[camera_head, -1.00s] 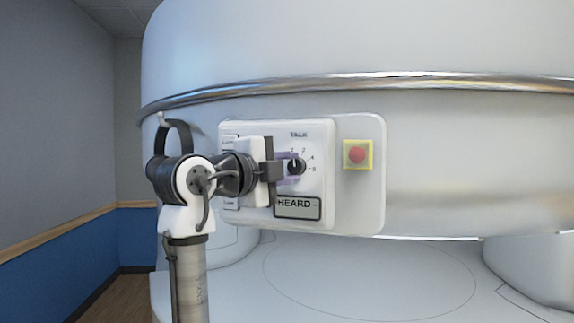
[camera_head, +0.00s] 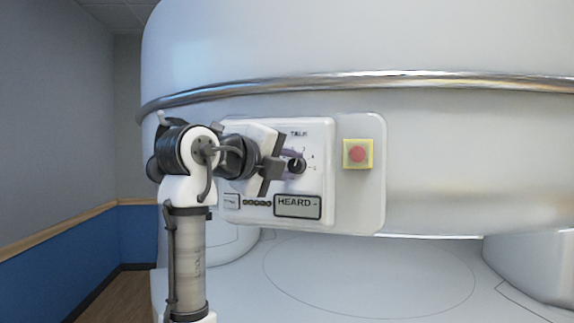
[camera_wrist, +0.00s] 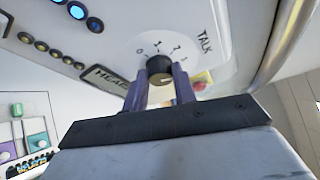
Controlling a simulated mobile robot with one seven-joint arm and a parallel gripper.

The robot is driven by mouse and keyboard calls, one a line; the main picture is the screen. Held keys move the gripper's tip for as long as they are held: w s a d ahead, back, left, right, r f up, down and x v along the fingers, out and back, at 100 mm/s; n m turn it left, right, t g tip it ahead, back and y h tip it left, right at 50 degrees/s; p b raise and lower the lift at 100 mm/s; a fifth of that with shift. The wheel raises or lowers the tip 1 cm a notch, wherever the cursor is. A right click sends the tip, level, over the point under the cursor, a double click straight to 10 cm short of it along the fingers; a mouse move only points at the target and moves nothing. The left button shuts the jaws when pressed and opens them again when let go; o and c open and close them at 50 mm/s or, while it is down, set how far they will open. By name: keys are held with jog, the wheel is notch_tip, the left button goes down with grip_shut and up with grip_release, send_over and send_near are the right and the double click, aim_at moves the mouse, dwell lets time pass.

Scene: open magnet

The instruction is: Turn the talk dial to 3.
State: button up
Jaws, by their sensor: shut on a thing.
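The talk dial (camera_head: 297,166) is a small round black knob on the white control panel (camera_head: 327,139), under the word TALK, with small numbers around it. It also shows in the wrist view (camera_wrist: 158,68), with a pale mark on its face towards the lower right. I cannot surely read which number the mark meets. My gripper (camera_wrist: 164,78) is shut on the dial, with one purple-grey finger on each side of it. In the head view my gripper (camera_head: 288,165) reaches it from the left, its hand tilted and hiding the panel's left part.
A red button on a yellow square (camera_head: 357,154) is right of the dial. A HEARD display (camera_head: 298,206) sits just below the dial. A row of small round buttons (camera_head: 257,203) is left of the display. The large white magnet (camera_head: 450,150) surrounds the panel.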

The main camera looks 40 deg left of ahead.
jog(key=o, duration=1)
jog(key=s+r+b, duration=0.1)
jog(key=s+b, duration=0.3)
jog(key=s, duration=0.9)
jog(key=shift+s+d+r, duration=0.35)
jog(key=shift+r, duration=0.05)
